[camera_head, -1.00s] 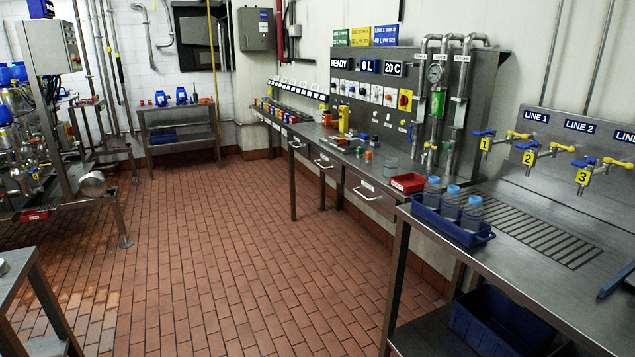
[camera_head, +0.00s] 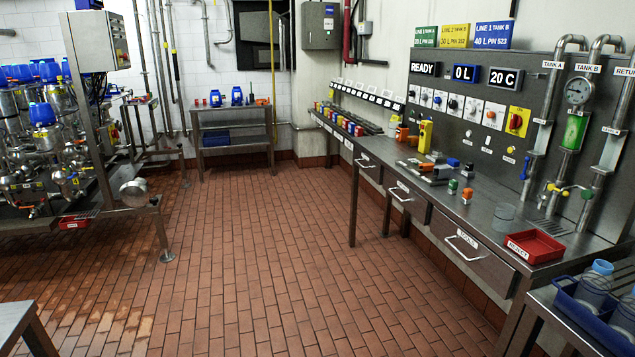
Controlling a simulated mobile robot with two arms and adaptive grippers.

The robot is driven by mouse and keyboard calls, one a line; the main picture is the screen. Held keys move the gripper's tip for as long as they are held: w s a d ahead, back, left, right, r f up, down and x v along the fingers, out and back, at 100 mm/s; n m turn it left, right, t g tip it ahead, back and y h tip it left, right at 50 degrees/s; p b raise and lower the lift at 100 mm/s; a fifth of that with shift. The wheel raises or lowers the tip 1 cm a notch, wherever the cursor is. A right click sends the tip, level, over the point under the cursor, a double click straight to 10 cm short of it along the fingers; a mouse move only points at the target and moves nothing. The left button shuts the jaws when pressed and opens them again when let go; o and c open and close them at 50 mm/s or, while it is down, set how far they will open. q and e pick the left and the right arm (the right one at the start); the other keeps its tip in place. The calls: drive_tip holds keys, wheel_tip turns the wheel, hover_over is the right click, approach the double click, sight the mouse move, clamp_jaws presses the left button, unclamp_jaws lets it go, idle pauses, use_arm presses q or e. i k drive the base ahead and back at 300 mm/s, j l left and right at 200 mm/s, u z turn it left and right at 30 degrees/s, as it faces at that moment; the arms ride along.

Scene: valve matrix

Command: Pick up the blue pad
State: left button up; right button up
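A small blue item (camera_head: 453,162) lies on the steel bench (camera_head: 478,223) along the right wall, among small grey fixtures. It may be the blue pad, but it is too small to tell for sure. A small green item (camera_head: 452,187) and an orange item (camera_head: 467,195) stand in front of it, near the bench's front edge. A yellow device (camera_head: 425,136) stands upright behind it to the left. Neither of my grippers shows in this view.
A blue crate with bottles (camera_head: 590,318) is at lower right. Steel machinery (camera_head: 50,150) stands left. The tiled floor (camera_head: 250,250) between is clear.

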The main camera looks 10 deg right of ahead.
sight(454, 164)
drive_tip(key=i+l+z, duration=0.1)
drive_tip(key=i+z, duration=0.3)
drive_tip(key=i, duration=0.15)
drive_tip(key=i+j+z, duration=0.1)
drive_tip(key=i+z, duration=0.3)
drive_tip(key=i, duration=0.15)
drive_tip(key=i+j+z, duration=0.3)
drive_tip(key=i+z, duration=0.15)
drive_tip(key=i, duration=0.15)
